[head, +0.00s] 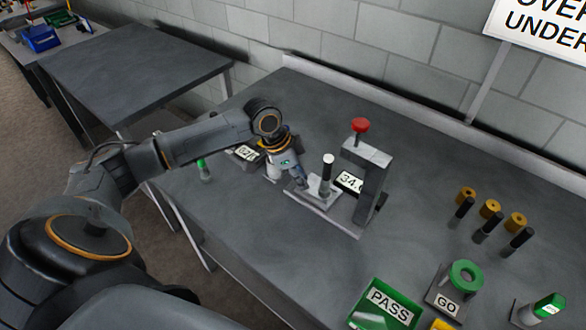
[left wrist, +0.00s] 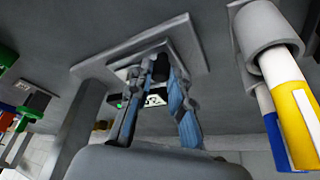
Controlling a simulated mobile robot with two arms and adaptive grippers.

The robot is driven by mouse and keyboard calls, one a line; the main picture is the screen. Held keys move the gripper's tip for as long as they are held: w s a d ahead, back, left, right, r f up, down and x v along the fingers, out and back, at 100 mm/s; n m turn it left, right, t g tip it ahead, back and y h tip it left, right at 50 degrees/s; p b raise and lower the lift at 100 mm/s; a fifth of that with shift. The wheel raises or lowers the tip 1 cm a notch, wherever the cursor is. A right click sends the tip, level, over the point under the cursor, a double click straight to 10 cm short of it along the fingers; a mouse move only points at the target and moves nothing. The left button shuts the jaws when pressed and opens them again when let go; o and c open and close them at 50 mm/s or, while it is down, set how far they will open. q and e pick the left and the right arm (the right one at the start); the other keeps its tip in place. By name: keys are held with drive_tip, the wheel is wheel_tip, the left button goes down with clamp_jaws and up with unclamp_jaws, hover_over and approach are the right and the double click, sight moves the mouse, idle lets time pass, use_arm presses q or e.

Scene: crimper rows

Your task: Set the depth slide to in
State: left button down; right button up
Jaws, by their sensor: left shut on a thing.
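The depth slide (head: 326,176) is a dark upright post with a pale top on the crimper's low base plate (head: 340,217). My left gripper (head: 303,186) reaches in from the left, low beside this post. In the left wrist view its fingers (left wrist: 157,95) close around a dark piece (left wrist: 160,69), which I take to be the slide's handle. The exact contact is partly hidden. My right gripper is not in view.
A pen cup (left wrist: 268,30) with markers stands close to my left gripper. A small display (head: 245,153) and a green-topped item (head: 203,170) are at the left. Brass-topped pins (head: 489,210), a GO gauge (head: 445,302) and a green PASS tray (head: 388,303) occupy the right.

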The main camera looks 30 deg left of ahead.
sight(327, 200)
use_arm(q)
drive_tip(key=d, duration=0.2)
drive_tip(key=d+p, duration=0.1)
drive_tip(key=d, duration=0.1)
drive_tip(key=d+p, duration=0.1)
drive_tip(key=shift+s+d+r, duration=0.1)
drive_tip(key=shift+s+d, duration=0.15)
drive_tip(key=shift+d, duration=0.4)
drive_tip(key=c, duration=1.2)
unclamp_jaws()
drive_tip(key=shift+d, duration=0.15)
drive_tip(key=shift+r, duration=0.1)
drive_tip(key=v, duration=1.1)
drive_tip(key=shift+s+r, duration=0.2)
drive_tip(key=shift+r, duration=0.05)
